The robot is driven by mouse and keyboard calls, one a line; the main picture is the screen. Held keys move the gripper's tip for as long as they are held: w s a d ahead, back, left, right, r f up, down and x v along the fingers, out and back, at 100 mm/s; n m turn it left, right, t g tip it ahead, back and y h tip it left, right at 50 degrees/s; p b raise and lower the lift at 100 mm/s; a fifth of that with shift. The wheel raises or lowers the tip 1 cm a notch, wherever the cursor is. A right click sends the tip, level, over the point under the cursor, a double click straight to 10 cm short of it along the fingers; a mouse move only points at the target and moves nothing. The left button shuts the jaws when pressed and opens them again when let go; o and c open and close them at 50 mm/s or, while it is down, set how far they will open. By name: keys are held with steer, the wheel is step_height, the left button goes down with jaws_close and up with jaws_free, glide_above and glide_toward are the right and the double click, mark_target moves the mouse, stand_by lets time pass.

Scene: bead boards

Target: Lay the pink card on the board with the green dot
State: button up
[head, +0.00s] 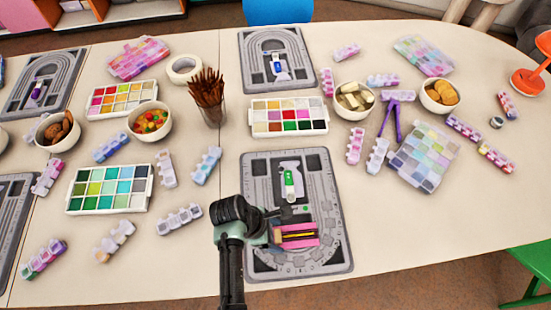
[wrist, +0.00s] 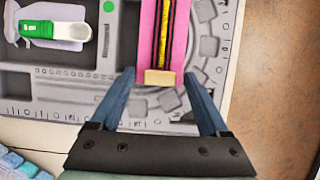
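The pink card (head: 297,235), with dark and yellow stripes and a tan block at one end, lies on the grey bead board (head: 334,190) at front centre. That board carries a small green dot (head: 306,208), just above the card in the head view. In the wrist view, the card (wrist: 148,35) runs away from me, and the green dot (wrist: 108,6) is left of it. My gripper (wrist: 161,74) is open, its fingertips on either side of the card's tan end, with gaps showing on both sides. I cannot tell its exact height above the board.
A white and green tool (head: 290,184) lies on the same board. Another grey board (head: 249,80) with a blue tool is behind it. A bead tray (head: 257,104), a cup of sticks (head: 214,115) and bowls stand around. The table is bare right of the front board.

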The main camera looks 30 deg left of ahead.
steer(key=p+v, duration=0.1)
steer(key=v, duration=1.1)
steer(key=shift+w+r, duration=0.1)
steer(key=shift+r, duration=0.05)
